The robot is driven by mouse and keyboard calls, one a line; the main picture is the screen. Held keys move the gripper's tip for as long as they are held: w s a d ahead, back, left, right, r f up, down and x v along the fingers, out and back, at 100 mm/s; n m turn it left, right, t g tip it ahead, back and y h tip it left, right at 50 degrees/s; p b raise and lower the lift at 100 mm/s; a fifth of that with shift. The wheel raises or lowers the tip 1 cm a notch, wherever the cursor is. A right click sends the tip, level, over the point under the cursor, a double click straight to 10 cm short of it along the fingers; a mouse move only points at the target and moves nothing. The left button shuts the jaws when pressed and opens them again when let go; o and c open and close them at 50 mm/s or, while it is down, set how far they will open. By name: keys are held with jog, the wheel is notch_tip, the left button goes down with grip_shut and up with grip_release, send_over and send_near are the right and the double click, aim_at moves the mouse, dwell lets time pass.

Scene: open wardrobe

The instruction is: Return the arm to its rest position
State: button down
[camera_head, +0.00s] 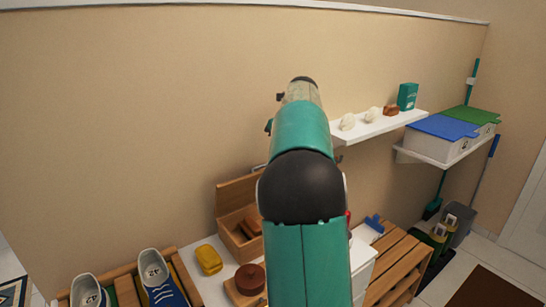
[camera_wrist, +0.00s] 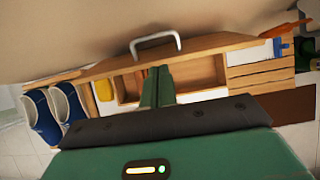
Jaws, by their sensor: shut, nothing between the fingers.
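My teal arm (camera_head: 303,255) rises through the middle of the head view, with a black joint (camera_head: 302,187) partway up. Its upper end reaches in front of the beige wall. In the wrist view my gripper (camera_wrist: 158,70) shows two narrow green fingers side by side, shut, with nothing held between them. A wooden box (camera_head: 238,215) with a raised lid stands behind the arm, partly hidden by it. In the wrist view a metal handle (camera_wrist: 155,43) appears beyond the fingertips. I cannot tell whether the fingers touch anything.
Blue shoes (camera_head: 160,280) sit on a wooden rack at lower left. A yellow object (camera_head: 209,259) and a round brown piece (camera_head: 250,278) lie near the box. A white shelf (camera_head: 380,126) with small items is right of the arm. A blue-lidded bin (camera_head: 440,140) stands farther right. The upper-left wall is bare.

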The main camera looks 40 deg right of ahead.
jog(key=v, duration=0.3)
jog(key=s+a+n+y, duration=0.1)
jog(key=s+a+n, duration=0.3)
jog(key=a+n, duration=0.65)
jog(key=s+a+n, duration=0.5)
jog(key=a+n, duration=0.2)
jog(key=a, duration=0.6)
jog(key=s+a+f+n, duration=0.5)
jog(key=s+a+n, duration=0.3)
jog(key=n, duration=0.2)
jog(key=s+a+f+n, duration=0.6)
jog(key=s+a+n, duration=0.2)
jog(key=n, duration=0.2)
jog(key=shift+a, duration=0.4)
